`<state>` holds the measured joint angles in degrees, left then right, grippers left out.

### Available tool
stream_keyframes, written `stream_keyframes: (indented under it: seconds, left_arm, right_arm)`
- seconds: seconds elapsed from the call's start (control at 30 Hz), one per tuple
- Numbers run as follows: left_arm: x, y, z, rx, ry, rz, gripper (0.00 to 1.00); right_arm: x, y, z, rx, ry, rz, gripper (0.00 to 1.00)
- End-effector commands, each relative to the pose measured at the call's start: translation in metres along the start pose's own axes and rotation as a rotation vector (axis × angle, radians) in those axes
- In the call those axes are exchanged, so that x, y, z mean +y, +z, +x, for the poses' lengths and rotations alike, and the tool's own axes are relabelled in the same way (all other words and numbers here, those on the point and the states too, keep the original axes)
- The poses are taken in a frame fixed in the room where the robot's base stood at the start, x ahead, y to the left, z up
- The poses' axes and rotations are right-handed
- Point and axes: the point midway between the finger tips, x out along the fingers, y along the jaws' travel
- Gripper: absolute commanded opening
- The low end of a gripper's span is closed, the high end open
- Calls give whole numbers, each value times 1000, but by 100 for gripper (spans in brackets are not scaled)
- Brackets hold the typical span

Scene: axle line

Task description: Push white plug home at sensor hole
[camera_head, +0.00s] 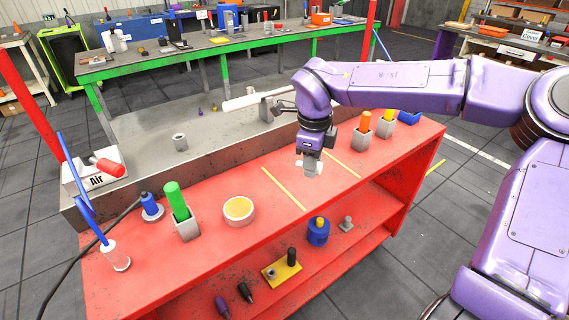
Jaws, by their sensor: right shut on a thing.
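My right gripper (309,163) points down over the red bench, between two yellow strips. It is shut on a small white piece (315,169), probably the white plug, mostly hidden by the fingers. Whether this piece touches the bench top is hard to tell. A long white bar (253,100) with a grey fitting lies behind the gripper, over the grey tray. I cannot make out the sensor hole. My left gripper is not in view.
On the red bench (240,264) stand a green-handled holder (178,202), a yellow-filled dish (238,209), a blue-and-white bottle (151,206) and orange and yellow handles in grey blocks (361,133). The bench is clear around the yellow strips.

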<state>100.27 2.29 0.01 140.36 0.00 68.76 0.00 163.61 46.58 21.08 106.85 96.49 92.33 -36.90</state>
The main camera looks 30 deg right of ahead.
Motion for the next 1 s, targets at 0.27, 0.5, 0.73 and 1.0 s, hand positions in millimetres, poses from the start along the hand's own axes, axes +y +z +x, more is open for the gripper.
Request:
stream_keyframes:
  seconds: [0.27,0.5,0.73,1.0]
  left_arm:
    - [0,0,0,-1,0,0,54]
    - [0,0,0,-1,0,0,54]
    - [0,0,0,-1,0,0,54]
    - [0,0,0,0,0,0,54]
  right_arm:
    - [5,-2,0,53,0,527,3]
    - [6,-1,0,58,0,579,3]
    - [9,2,4,46,2,447,3]
    - [36,32,26,-45,3,-432,3]
